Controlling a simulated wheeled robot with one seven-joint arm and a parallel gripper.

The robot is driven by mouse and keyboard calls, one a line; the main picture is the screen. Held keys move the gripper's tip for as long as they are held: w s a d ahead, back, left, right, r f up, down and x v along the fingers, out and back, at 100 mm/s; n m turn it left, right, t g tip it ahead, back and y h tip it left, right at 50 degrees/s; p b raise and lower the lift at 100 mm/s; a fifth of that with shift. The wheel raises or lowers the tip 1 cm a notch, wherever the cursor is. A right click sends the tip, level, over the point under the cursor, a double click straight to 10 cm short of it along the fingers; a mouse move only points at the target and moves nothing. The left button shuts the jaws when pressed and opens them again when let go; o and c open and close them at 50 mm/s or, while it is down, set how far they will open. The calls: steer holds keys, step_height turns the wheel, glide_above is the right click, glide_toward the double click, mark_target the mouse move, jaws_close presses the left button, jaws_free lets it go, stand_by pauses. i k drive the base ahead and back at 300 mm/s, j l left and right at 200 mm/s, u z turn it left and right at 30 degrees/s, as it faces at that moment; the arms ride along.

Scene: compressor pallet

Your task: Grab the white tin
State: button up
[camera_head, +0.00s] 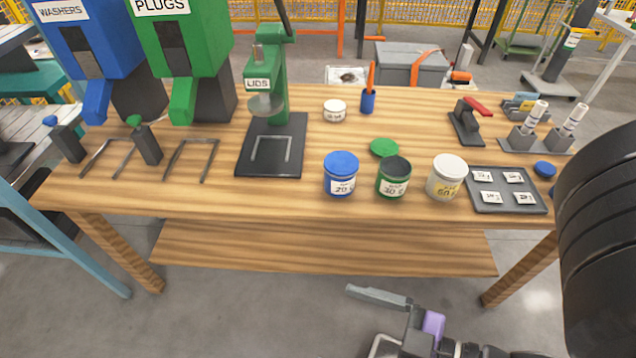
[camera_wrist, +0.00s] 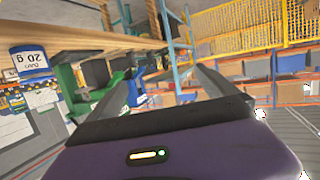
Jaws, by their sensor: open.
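The white tin (camera_head: 447,178) with a yellow-and-white label stands upright near the front edge of the wooden table, right of centre, lid on. A smaller white round container (camera_head: 335,110) sits farther back. My gripper (camera_head: 368,318) is low in front of the table, below the tabletop and apart from the tin. Its fingers also show in the wrist view (camera_wrist: 162,78), spread with nothing between them. I cannot make out the white tin in the wrist view.
A blue tin (camera_head: 341,176) and a green tin (camera_head: 393,178) stand left of the white tin. A dark tray (camera_head: 508,208) with labelled pieces lies close on its right. A green lid (camera_head: 384,148) lies behind. The table's front edge (camera_head: 300,212) lies between my gripper and the tins.

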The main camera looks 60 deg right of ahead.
mark_target(440, 189)
steer(key=z, duration=0.75)
steer(key=k+j+z, duration=0.1)
steer(key=z, duration=0.25)
steer(key=k+z, duration=0.3)
steer(key=k+j+z, duration=0.1)
steer(key=z, duration=0.25)
steer(key=k, duration=0.05)
